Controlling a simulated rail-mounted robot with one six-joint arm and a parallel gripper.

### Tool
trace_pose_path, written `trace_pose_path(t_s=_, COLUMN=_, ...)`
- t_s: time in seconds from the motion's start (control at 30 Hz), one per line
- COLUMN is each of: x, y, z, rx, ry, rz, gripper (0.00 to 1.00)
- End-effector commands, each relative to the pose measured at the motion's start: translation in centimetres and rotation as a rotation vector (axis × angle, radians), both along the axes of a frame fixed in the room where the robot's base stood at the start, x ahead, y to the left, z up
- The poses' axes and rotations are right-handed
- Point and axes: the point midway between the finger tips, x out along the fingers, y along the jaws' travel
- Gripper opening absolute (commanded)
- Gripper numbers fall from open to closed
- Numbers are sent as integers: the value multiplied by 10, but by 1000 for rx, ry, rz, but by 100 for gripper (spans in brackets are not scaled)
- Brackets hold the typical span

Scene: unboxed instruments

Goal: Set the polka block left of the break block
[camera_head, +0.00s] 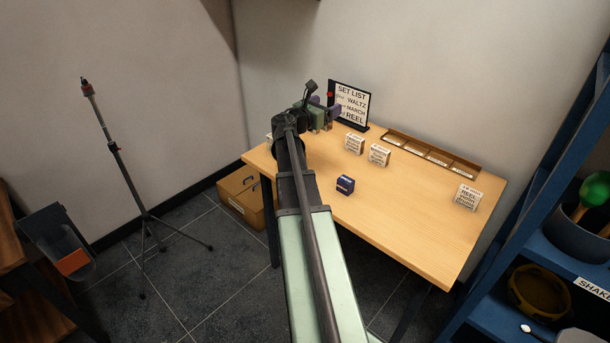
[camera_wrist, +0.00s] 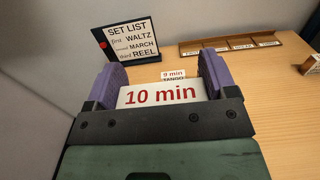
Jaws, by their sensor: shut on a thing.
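My gripper (camera_head: 326,107) is over the back left of the table, near the set list sign. In the wrist view its two purple fingers are shut on a white block (camera_wrist: 160,94) marked "10 min" in red. Its name is hidden, so I cannot tell whether it is the polka block. Two white blocks, one (camera_head: 354,143) beside the other (camera_head: 379,154), stand right of my gripper. Another white block (camera_head: 467,197) stands at the right, its top line apparently REEL. A dark blue block (camera_head: 345,184) sits nearer the front; its label is unreadable. I cannot tell which is the break block.
The set list sign (camera_head: 350,104) stands at the back, reading WALTZ, MARCH, REEL. A wooden rack (camera_head: 432,152) with labelled slots lies along the back edge. Part of a white block (camera_head: 269,138) shows left of my arm.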

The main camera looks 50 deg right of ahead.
Motion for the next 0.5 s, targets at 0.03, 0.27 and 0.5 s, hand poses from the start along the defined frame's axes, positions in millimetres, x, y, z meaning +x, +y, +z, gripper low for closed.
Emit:
trace_pose_path(t_s=0.03, x=0, y=0, z=-3, rx=0, ry=0, rz=0, gripper=54)
trace_pose_path(t_s=0.27, x=0, y=0, z=-63, rx=0, ry=0, rz=2, gripper=54)
trace_pose_path(t_s=0.5, x=1, y=0, z=-146, rx=0, ry=0, rz=2, gripper=54)
